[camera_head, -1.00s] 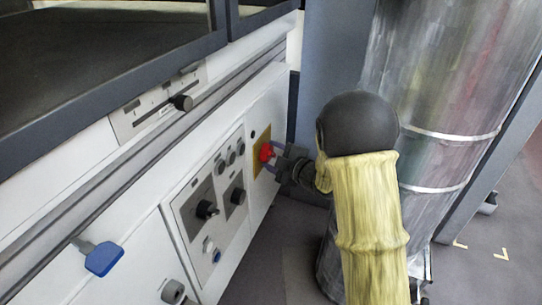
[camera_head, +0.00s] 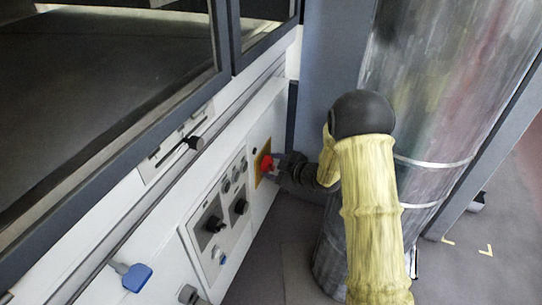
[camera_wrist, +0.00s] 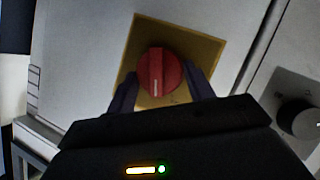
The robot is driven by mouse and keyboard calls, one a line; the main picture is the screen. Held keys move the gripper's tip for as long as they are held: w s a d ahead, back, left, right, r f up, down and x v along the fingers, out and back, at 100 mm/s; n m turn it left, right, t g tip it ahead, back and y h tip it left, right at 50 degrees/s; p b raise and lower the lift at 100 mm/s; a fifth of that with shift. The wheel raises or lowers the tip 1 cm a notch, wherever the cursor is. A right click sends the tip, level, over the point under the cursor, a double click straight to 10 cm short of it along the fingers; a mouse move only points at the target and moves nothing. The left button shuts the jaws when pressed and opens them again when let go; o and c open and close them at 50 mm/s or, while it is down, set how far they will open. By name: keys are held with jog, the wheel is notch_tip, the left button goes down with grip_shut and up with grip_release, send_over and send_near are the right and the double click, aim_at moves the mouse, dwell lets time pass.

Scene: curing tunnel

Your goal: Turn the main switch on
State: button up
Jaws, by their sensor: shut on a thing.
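The main switch is a red rotary knob (camera_wrist: 158,73) on a yellow square plate (camera_wrist: 205,45) in the wrist view. In the head view the red knob (camera_head: 266,163) sits on its yellow plate (camera_head: 259,172) at the far end of the white panel. My gripper (camera_wrist: 160,85) has one dark finger on each side of the knob and is shut on it. A pale mark on the knob points toward the bottom of the wrist picture. In the head view my gripper (camera_head: 274,168) meets the knob from the right, and its fingers are partly hidden.
A slider handle (camera_head: 194,143) juts out above. A large metal cylinder (camera_head: 430,110) stands close to my arm on the right.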

jog(key=shift+w+d+r+m+g+p, duration=0.1)
jog(key=shift+r+m+g+p, duration=0.35)
jog(key=shift+p, duration=1.8)
jog(key=shift+f+m+g+p, duration=0.3)
jog(key=shift+f+m+g, duration=0.05)
jog(key=shift+f, duration=0.05)
jog(key=o, duration=1)
jog(key=shift+c, duration=0.2)
notch_tip(320, 180, up, 10)
jog(key=p, duration=0.3)
jog(key=shift+r, duration=0.1)
jog(key=shift+c, duration=0.2)
